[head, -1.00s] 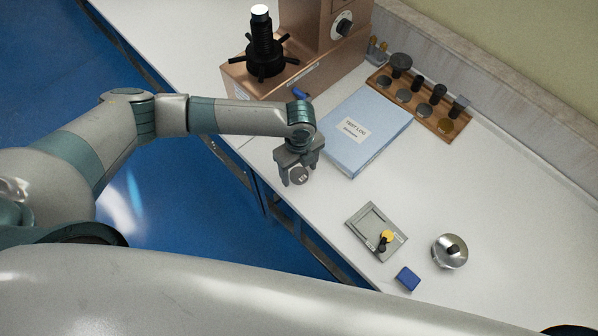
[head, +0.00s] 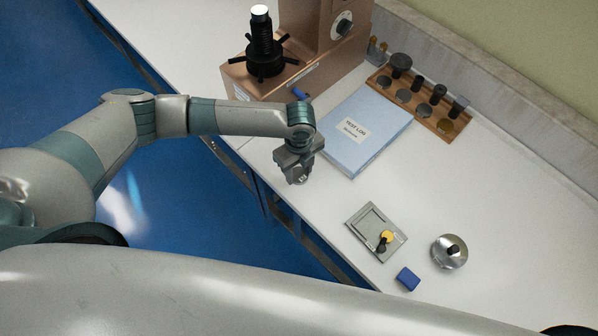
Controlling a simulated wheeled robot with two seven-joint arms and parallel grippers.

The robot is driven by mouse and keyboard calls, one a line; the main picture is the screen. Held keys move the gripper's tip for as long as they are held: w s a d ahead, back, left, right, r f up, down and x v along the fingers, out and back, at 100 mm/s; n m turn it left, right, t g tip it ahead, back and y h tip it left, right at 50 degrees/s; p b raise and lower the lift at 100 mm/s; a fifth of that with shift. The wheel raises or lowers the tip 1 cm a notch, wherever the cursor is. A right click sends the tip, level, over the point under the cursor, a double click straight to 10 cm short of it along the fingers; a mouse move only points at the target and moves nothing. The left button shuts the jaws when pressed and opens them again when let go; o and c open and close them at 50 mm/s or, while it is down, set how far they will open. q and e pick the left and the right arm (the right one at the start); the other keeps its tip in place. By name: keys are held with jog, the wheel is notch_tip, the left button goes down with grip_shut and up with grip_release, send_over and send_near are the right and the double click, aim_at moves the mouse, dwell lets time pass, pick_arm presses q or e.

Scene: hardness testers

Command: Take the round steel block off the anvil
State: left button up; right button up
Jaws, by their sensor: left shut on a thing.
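The round steel block (head: 300,181) is a small grey disc with dark marks on its face. My left gripper (head: 297,174) is shut on it and holds it over the front part of the bench, left of the blue test log. The fingers hide much of the block. The anvil (head: 260,11) is the bright top of the black threaded screw on the copper-coloured hardness tester, and nothing rests on it. My right gripper is not in view.
The blue test log (head: 382,118) lies right of the gripper. A wooden rack (head: 428,118) stands behind it. A grey tray (head: 362,218) with small parts, a blue block (head: 407,279) and a round metal dish (head: 450,262) are near the front. The bench between log and tray is clear.

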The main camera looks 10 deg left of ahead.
aim_at(299, 174)
pick_arm(q)
jog(key=shift+r, duration=0.1)
jog(key=shift+r+b, duration=0.45)
jog(key=shift+r, duration=0.1)
notch_tip(299, 174, up, 2)
jog(key=shift+r+b, duration=0.1)
jog(key=shift+b, duration=0.5)
jog(key=s+d+r+b, duration=0.3)
jog(key=s+d+r, duration=0.4)
jog(key=s, duration=0.2)
jog(key=shift+d+r, duration=0.25)
jog(key=shift+r, duration=0.05)
